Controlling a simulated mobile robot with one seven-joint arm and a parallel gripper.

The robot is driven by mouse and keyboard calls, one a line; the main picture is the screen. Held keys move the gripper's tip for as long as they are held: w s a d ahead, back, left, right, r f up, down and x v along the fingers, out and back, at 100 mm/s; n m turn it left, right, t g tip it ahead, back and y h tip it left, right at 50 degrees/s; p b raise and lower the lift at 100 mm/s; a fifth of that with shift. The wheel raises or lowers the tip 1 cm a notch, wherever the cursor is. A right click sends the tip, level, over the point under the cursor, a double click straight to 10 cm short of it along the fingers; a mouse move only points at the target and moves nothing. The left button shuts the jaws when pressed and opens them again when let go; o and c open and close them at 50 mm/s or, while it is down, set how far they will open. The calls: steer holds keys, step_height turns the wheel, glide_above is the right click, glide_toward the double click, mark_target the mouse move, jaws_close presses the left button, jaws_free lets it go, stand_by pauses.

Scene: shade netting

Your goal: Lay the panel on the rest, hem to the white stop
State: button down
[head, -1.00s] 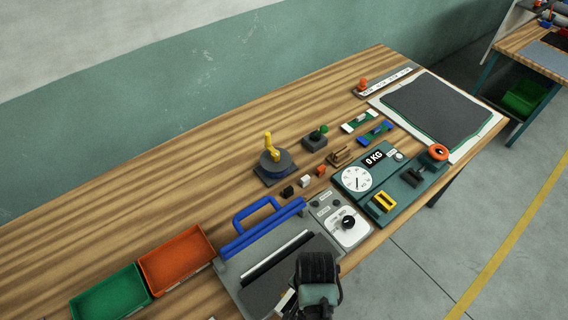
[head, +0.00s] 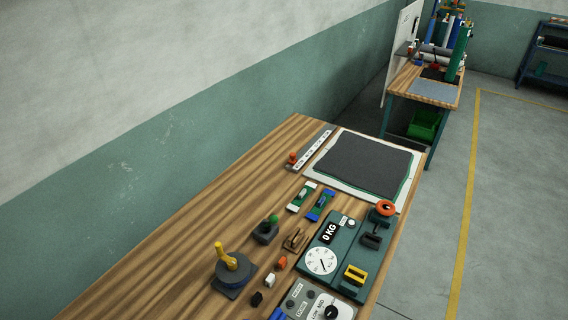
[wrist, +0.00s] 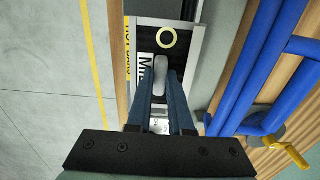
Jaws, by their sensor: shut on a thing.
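In the wrist view my gripper (wrist: 160,78) is shut on a small pale grey rounded piece (wrist: 160,70) at the front of the welder (wrist: 197,45). I cannot tell whether this piece is part of the welder. The head view does not show my gripper. A dark netting panel (head: 362,163) lies flat on a white-edged board (head: 345,192) at the far end of the bench, with a green edge showing. I cannot tell which edge is its hem, and I cannot clearly make out the rest or its white stop.
Blue handle tubes (wrist: 262,65) stand close right of my gripper in the wrist view. The bench (head: 170,245) holds a scale (head: 322,260), a yellow-handled turntable (head: 232,268) and small clips. A second table (head: 400,80) with a grey mat (head: 435,92) stands beyond an open floor.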

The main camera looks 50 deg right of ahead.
steer(key=shift+f+b, duration=2.1)
steer(key=shift+f, duration=1.15)
steer(key=shift+f, duration=0.3)
steer(key=c, duration=0.7)
jaws_free()
steer(key=shift+c, duration=0.2)
steer(key=shift+r, duration=0.15)
step_height(320, 180, up, 13)
steer(key=shift+f+b, duration=0.1)
steer(key=shift+b, duration=0.85)
